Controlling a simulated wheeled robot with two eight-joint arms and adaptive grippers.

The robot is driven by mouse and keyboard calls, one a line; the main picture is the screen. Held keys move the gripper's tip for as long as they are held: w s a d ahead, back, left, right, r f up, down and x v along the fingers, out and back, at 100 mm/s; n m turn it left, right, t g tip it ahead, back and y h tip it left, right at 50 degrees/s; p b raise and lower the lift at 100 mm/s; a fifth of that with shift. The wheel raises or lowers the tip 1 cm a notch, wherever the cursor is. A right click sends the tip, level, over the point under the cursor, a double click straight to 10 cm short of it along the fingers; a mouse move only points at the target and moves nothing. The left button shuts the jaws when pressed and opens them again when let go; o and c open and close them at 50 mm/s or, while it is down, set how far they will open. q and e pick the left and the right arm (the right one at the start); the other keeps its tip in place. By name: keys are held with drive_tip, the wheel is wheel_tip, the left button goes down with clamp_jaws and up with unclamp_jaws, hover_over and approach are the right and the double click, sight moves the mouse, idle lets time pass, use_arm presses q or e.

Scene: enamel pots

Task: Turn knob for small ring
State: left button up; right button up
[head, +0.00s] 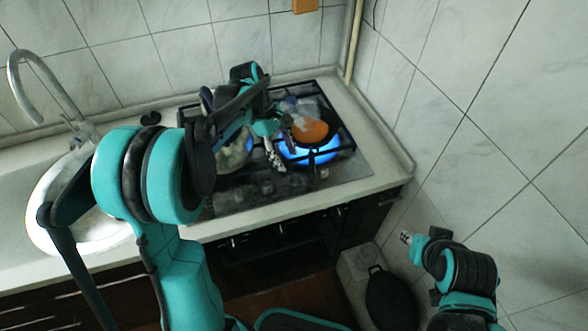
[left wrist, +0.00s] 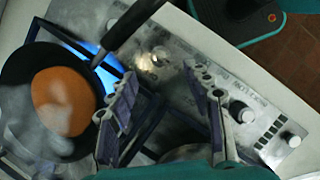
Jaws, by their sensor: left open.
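My left gripper (head: 272,154) is over the front of the stove (head: 330,176); it is open and empty. In the left wrist view its two fingers (left wrist: 168,112) are spread above the steel control panel (left wrist: 180,88). I see no clear contact. My right gripper (head: 405,238) is at the lower right, away from the stove; its jaw state is unclear.
A pan with orange content (head: 310,130) sits over a blue flame, its dark handle (left wrist: 130,22) reaching over the panel. A partly hidden pot (head: 235,152) stands left. The sink (head: 62,200) is far left. A dark pan (head: 390,298) is low by the wall.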

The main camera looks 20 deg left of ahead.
sight(295, 175)
use_arm(q)
drive_tip(key=b+x, duration=0.3)
drive_tip(key=x, duration=0.4)
drive_tip(key=shift+d+f, duration=0.15)
drive_tip(key=shift+f, duration=0.15)
